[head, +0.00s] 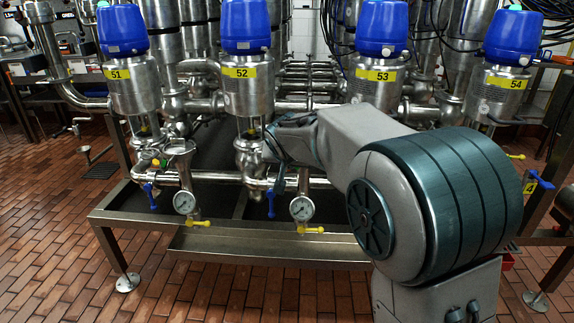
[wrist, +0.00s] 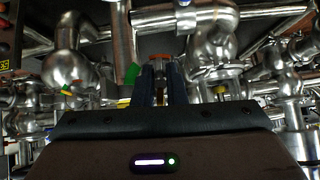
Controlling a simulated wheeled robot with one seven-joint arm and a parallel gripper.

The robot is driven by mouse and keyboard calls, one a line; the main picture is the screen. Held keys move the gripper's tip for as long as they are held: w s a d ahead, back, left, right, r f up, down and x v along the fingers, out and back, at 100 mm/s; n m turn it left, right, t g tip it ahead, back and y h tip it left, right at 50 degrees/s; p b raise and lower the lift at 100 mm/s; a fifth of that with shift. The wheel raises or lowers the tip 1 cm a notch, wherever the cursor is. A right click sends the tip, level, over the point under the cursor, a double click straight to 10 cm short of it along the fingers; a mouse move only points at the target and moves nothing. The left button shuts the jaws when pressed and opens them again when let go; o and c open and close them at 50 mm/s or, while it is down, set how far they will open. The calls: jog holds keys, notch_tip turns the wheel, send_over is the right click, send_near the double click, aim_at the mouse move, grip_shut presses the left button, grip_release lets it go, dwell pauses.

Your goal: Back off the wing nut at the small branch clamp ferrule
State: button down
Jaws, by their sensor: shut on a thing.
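In the wrist view my gripper (wrist: 160,76) has its two dark fingers close together, shut on a small metal part between them, which I take to be the wing nut (wrist: 160,93). The fingers largely cover it, so its wings and thread do not show clearly. An orange-rimmed fitting (wrist: 160,56) sits just beyond the fingertips, below a steel pipe. I cannot make out the clamp ferrule itself. In the head view my arm reaches to the pipework under valve 52 (head: 248,88), and my forearm hides the fingers and the nut.
Steel pipes crowd both sides of my fingers in the wrist view, with a green tag (wrist: 131,73) close on the left. In the head view, pressure gauges (head: 302,208) and blue handles (head: 151,195) hang above the steel frame (head: 270,246). The brick floor (head: 190,292) in front is clear.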

jog(key=c, duration=1.6)
grip_release()
jog(key=p+v, duration=0.2)
jog(key=v, duration=1.1)
jog(key=shift+s+r, duration=0.25)
jog(key=shift+s, duration=0.05)
